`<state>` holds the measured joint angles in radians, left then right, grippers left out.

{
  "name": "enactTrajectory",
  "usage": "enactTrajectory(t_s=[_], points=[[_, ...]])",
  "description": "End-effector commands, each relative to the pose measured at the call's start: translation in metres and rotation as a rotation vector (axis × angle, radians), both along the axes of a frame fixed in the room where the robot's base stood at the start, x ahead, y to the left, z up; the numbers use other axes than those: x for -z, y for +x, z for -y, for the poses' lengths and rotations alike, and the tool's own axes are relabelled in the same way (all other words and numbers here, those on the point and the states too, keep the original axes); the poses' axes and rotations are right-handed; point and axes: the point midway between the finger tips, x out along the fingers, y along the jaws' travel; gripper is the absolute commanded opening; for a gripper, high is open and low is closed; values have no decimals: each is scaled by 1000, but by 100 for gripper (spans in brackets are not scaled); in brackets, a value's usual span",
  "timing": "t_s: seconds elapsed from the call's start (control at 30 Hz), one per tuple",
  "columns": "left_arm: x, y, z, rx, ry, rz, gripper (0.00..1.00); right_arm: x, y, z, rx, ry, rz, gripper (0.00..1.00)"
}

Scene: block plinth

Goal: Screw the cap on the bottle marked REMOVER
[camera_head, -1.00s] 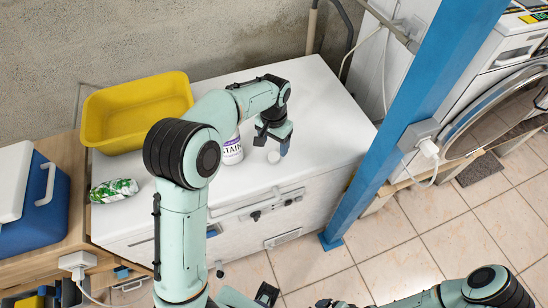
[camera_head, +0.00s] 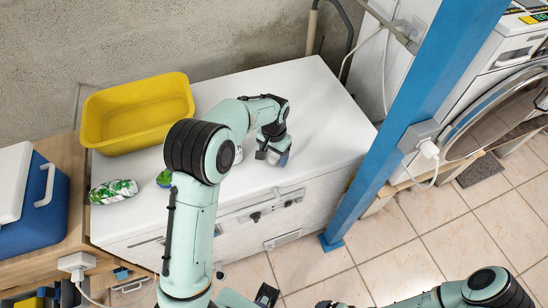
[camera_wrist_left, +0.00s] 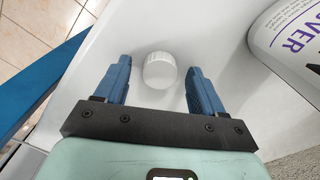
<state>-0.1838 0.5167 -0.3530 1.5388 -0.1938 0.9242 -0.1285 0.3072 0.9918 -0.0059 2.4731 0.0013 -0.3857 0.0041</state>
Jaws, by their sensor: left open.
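The white cap (camera_wrist_left: 160,70) lies on the white chest top, between the blue fingers of my left gripper (camera_wrist_left: 160,82) in the left wrist view. Neither finger appears to touch it. In the head view my left gripper (camera_head: 275,156) is low over the chest top, open and empty, and the cap is hidden there. The white bottle (camera_wrist_left: 292,42) stands to the right in the wrist view, with purple letters ending in "OVER" and its top out of frame. In the head view my arm hides most of the bottle.
A yellow tub (camera_head: 135,112) stands at the back left of the chest top (camera_head: 320,105). A blue post (camera_head: 410,125) rises beside the chest's right end.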

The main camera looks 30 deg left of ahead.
Motion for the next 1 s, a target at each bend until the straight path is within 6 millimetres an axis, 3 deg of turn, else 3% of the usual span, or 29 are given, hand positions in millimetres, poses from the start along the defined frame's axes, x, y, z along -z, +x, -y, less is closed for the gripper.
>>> enactTrajectory(t_s=[0.27, 0.43, 0.77, 0.87, 1.0], points=[[0, 0, 0, 0, 0, 0, 66, 0, 0, 0, 0, 0, 0, 100], [-1, 0, 0, 0, 0, 0, 12, 0, 0, 0, 0, 0, 0, 100], [-3, 0, 0, 0, 0, 2, 11, -1, 0, 0, 0, 0, 0, 100], [-13, 1, 1, 0, 0, 4, 11, -2, 1, 0, 0, 0, 1, 100], [-43, 2, 0, 0, -1, 8, 11, -5, 3, 0, 0, 0, 3, 100]])
